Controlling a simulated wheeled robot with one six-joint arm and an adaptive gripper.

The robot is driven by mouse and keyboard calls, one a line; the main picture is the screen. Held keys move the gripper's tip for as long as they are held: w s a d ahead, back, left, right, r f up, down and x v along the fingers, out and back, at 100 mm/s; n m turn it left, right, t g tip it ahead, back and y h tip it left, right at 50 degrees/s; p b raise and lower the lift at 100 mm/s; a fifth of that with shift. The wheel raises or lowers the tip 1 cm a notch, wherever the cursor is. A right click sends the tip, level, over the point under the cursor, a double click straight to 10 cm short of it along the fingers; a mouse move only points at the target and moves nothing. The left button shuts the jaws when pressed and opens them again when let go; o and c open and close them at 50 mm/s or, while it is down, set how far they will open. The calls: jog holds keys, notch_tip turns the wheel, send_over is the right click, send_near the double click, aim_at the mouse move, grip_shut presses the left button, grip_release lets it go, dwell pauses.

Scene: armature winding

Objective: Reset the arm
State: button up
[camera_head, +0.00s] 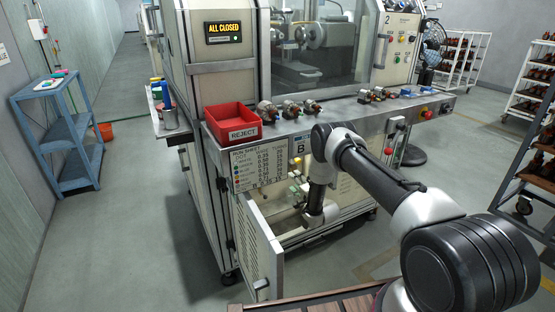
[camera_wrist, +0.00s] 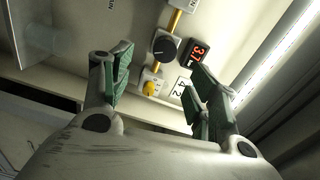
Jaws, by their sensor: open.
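My arm bends over the machine's front edge, and its end reaches into the open lower compartment (camera_head: 290,222). In the wrist view my gripper (camera_wrist: 160,65) is open and empty, its green-padded fingers spread apart. The fingers look apart from these controls, though depth is hard to judge. In the head view my gripper is hard to make out inside the compartment.
The compartment's door (camera_head: 258,248) stands open at its left. A red REJECT bin (camera_head: 232,122) and several small armatures sit on the ledge above. A sign (camera_head: 224,32) reads ALL CLOSED. A blue shelf (camera_head: 72,148) stands left; open floor lies between.

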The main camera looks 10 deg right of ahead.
jog(key=s+d+f+n+g+h, duration=0.3)
jog(key=s+f+n+g, duration=0.35)
jog(key=f, duration=0.75)
jog(key=s+d+r+g+h, duration=0.1)
jog(key=s+d+r+g, duration=0.1)
jog(key=s+g, duration=0.4)
jog(key=s+d+r+n, duration=0.2)
jog(key=s+r, duration=1.2)
jog(key=r, duration=0.5)
jog(key=s+d+r+n+h, duration=0.1)
jog(key=s+r+n, duration=0.1)
jog(key=s+r, duration=1.3)
jog(key=s+d+r+n, duration=0.2)
jog(key=s+r, duration=1.2)
jog(key=r, duration=1)
jog(key=shift+s+d+r+n, duration=0.3)
jog(key=shift+d+r+n, duration=0.1)
jog(key=shift+n, duration=0.15)
